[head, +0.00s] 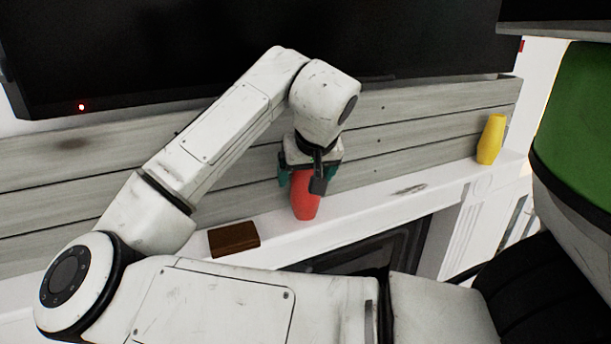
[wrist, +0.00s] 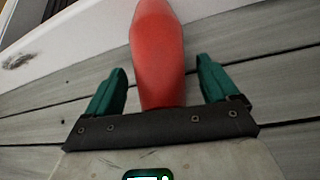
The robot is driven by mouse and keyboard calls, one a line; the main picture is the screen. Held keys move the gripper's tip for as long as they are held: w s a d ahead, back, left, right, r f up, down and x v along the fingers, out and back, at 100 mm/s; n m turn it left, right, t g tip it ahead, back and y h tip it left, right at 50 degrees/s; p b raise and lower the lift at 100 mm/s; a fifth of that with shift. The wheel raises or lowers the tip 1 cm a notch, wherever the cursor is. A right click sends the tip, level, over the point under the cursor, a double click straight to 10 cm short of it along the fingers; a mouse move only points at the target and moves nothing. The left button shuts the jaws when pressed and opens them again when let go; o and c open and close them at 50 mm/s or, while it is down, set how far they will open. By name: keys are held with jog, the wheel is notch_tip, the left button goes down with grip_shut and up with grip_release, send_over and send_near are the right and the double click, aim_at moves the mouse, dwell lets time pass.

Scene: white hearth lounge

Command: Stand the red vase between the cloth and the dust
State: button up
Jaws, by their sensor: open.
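The red vase (head: 306,203) stands on the white mantel shelf, between a flat brown folded piece that looks like the cloth (head: 234,238) on its left and a grey dust smudge (head: 409,189) on its right. My gripper (head: 303,179) is over the vase from above, its teal fingers on either side of it. In the wrist view the red vase (wrist: 156,55) lies between the open fingers of my gripper (wrist: 161,75), with gaps on both sides. The dust (wrist: 17,61) also shows there at the left. The cloth is out of the wrist view.
A yellow vase (head: 491,140) stands at the right end of the mantel shelf (head: 370,208). Grey wooden boards (head: 430,115) rise close behind the shelf, with a black screen (head: 420,38) above. The dark fireplace opening (head: 375,252) is below. The shelf between dust and yellow vase is bare.

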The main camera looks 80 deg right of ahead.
jog(key=v, duration=1.1)
jog(key=shift+b, duration=0.3)
jog(key=shift+r, duration=0.1)
